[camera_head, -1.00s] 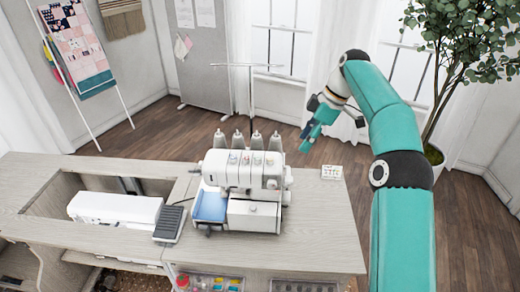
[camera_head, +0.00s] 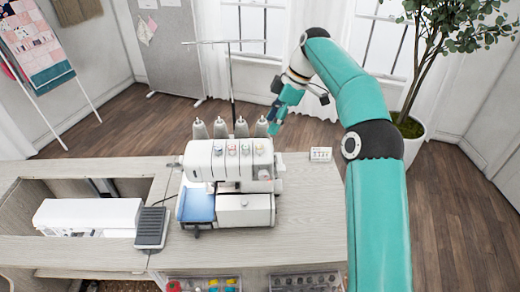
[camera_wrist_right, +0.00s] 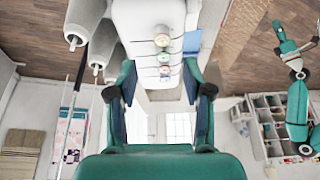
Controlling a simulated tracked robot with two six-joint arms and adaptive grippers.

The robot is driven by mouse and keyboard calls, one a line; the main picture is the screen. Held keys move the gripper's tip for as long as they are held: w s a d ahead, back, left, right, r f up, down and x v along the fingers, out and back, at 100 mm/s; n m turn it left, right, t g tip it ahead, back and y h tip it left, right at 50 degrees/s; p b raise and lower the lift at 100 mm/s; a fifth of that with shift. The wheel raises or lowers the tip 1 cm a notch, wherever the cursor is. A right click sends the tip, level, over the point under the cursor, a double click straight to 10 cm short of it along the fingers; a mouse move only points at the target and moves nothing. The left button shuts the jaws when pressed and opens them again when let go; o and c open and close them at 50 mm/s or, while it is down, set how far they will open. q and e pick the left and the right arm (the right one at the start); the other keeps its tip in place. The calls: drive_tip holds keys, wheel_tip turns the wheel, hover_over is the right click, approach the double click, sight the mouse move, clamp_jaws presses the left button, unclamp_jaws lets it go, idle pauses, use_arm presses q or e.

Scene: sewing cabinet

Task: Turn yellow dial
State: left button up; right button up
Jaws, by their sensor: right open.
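The white serger (camera_head: 228,185) stands on the cabinet top, with several small coloured dials (camera_head: 238,149) along its upper front. The yellow dial (camera_head: 259,149) seems to be the rightmost one. My right gripper (camera_head: 276,122) is open, behind and above the serger's right end, close to the cone spools and apart from the dials. In the right wrist view, dials (camera_wrist_right: 163,56) show beyond the two spread fingers (camera_wrist_right: 163,92), with nothing between the fingers. A teal arm, likely my left, shows small at the right edge; its gripper (camera_wrist_right: 286,46) is too small to read.
Grey cone spools (camera_head: 242,128) stand behind the serger, near my right gripper, with a thin thread stand (camera_head: 231,85). A small card (camera_head: 321,154) stands to the right. A pedal (camera_head: 151,228) and a white sewing machine (camera_head: 88,216) are on the left.

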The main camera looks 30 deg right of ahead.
sight(260, 146)
drive_tip(key=x, duration=0.9)
drive_tip(key=shift+s+a+r, duration=0.1)
clamp_jaws()
